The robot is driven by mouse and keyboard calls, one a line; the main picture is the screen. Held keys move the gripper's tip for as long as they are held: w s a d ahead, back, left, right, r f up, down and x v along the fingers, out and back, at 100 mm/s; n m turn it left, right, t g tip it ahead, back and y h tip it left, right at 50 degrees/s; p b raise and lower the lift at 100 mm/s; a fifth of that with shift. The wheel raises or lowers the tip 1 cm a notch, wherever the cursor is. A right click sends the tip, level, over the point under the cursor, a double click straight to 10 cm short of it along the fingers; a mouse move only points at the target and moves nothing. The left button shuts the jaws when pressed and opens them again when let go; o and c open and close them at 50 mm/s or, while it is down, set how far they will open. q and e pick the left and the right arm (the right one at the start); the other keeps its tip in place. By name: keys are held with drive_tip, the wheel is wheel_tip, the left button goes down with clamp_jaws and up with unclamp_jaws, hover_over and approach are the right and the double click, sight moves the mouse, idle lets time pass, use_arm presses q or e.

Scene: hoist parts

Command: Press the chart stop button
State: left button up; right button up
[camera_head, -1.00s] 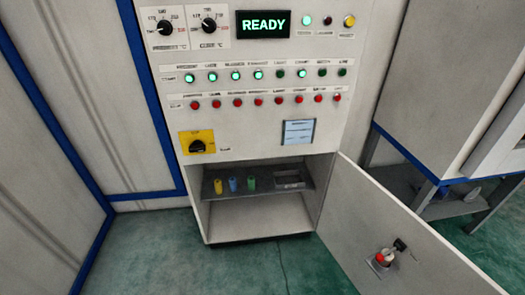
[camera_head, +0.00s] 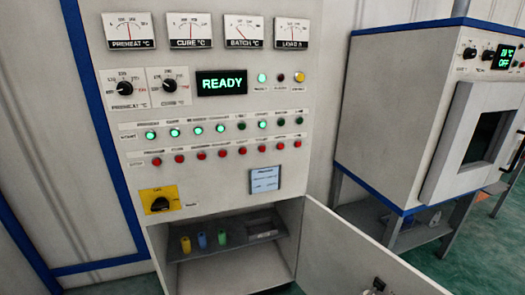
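A white control cabinet has a row of green buttons (camera_head: 197,130) above a row of red buttons (camera_head: 201,155). The left labels seem to mark these rows as start and stop. The sixth red button from the left (camera_head: 260,148) looks like the chart stop button, though its small label is hard to read now. The sixth green button (camera_head: 262,123) above it is lit, as are the first several on the left; the fifth and the last two look dark. Neither of my grippers is in view.
Above are a READY display (camera_head: 222,82), dials and meters. Below are a yellow rotary switch (camera_head: 160,201) and a blue-grey screen (camera_head: 264,180). An open cabinet door (camera_head: 350,255) swings out at lower right. An oven (camera_head: 400,120) on a stand is to the right.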

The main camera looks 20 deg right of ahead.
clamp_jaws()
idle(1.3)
